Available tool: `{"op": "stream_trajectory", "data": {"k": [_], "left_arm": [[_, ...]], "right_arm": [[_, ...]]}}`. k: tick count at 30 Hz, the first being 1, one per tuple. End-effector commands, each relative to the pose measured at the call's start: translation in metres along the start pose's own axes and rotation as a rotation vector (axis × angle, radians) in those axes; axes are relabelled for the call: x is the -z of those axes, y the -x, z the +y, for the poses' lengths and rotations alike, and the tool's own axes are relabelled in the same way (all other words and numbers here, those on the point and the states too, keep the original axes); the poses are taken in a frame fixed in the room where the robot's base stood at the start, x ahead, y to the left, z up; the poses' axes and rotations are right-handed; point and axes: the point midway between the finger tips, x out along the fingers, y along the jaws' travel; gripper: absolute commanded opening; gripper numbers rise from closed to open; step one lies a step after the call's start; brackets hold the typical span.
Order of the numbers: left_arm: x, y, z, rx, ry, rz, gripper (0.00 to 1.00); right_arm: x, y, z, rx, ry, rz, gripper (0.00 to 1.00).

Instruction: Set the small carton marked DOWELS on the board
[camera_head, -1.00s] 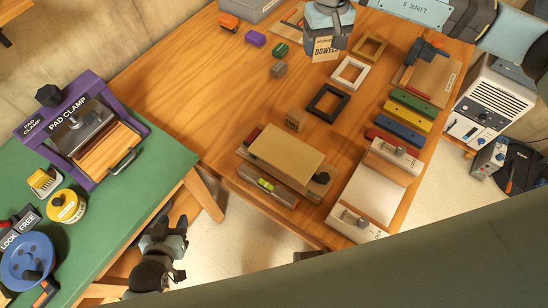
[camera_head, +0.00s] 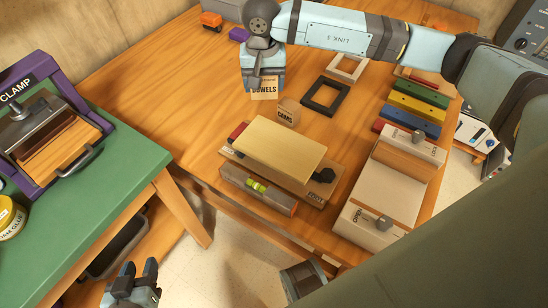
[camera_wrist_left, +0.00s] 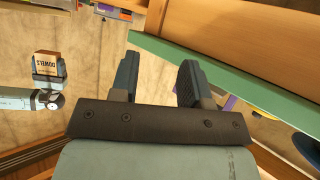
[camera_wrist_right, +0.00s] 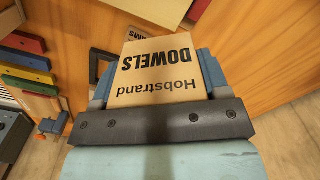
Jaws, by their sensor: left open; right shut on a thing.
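The small tan carton marked DOWELS (camera_head: 264,93) is held above the table in my right gripper (camera_head: 264,82). It fills the space between the fingers in the right wrist view (camera_wrist_right: 158,72), its lettering upside down there. It also shows in the left wrist view (camera_wrist_left: 46,66). A pale yellow board (camera_head: 278,148) lies on a brown wooden base (camera_head: 310,190) near the table's front edge; its top looks bare. The carton is behind and left of the board, apart from it. My left gripper (camera_head: 132,278) is open and empty, low at the front left.
A carton marked CAMS (camera_head: 287,111) stands just behind the board. A spirit level (camera_head: 257,188) lies along the front. A black frame (camera_head: 325,96) and coloured bars (camera_head: 412,108) are to the right. A green bench (camera_head: 110,195) with a purple clamp stands left.

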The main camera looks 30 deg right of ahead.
Motion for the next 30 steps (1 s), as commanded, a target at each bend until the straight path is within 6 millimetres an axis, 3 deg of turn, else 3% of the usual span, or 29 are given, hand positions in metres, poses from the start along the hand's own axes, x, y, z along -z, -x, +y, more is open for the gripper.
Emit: {"op": "stream_trajectory", "data": {"k": [1,9,17,30], "left_arm": [[-0.017,-0.009,-0.001,-0.004,0.0,0.005,0.43],[-0.026,-0.013,0.0,-0.012,0.0,0.005,0.43],[-0.028,-0.013,-0.001,-0.009,-0.001,-0.012,0.43],[-0.027,-0.007,-0.004,0.005,-0.003,-0.055,0.43]], "right_arm": [[-0.003,-0.024,0.0,0.0,-0.078,-0.003,0.43],[-0.013,-0.038,0.001,0.0,-0.552,-0.004,0.43],[-0.023,-0.032,0.003,0.0,-1.009,-0.006,0.43],[-0.038,-0.003,0.009,-0.002,-1.79,-0.008,0.43]]}}
